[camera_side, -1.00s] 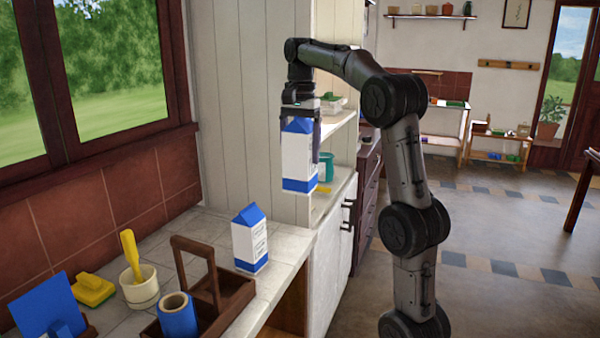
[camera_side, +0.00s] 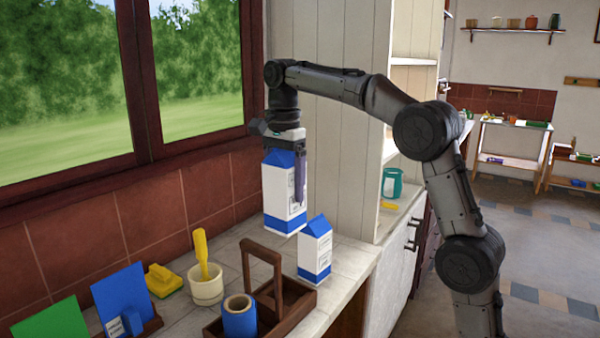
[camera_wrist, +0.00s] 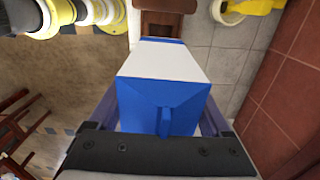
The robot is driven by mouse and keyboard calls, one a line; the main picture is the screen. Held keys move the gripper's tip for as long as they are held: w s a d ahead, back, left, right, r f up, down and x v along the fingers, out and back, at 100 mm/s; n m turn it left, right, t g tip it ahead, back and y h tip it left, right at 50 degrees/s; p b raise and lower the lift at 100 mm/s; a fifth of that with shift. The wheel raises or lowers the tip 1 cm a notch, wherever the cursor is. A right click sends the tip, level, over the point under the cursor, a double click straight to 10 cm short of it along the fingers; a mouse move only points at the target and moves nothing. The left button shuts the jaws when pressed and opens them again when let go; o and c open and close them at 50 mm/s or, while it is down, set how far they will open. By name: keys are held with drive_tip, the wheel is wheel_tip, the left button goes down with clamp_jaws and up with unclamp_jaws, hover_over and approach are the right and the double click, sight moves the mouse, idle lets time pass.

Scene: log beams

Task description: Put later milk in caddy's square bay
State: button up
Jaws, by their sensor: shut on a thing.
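My gripper (camera_side: 284,178) is shut on a tall blue-and-white milk carton (camera_side: 280,195), gripped near its blue top and upright over the counter's back part. A gap below it cannot be told. The wrist view shows the carton (camera_wrist: 163,62) between my gripper's fingers (camera_wrist: 160,108). A second, smaller-looking milk carton (camera_side: 315,250) stands upright on the counter, in front and to the right. The brown wooden caddy (camera_side: 292,318) with a tall handle is nearer the camera. A blue roll (camera_side: 239,318) stands in its left part; its right part looks empty. The cartons' dates are unreadable.
A cream pot (camera_side: 206,290) with a yellow-handled tool and a yellow brush (camera_side: 163,281) stand left of the caddy. Blue (camera_side: 122,297) and green (camera_side: 52,322) panels are at front left. A tiled wall backs the counter. A teal mug (camera_side: 392,182) is on the shelf at right.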

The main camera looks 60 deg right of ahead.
wheel_tip(320, 180, down, 12)
drive_tip(key=shift+f, duration=2.8)
drive_tip(key=shift+f, duration=0.3)
drive_tip(key=shift+f, duration=0.7)
drive_tip(key=shift+f, duration=0.35)
drive_tip(key=shift+f, duration=0.45)
drive_tip(key=o, duration=1.6)
drive_tip(key=shift+f, duration=0.15)
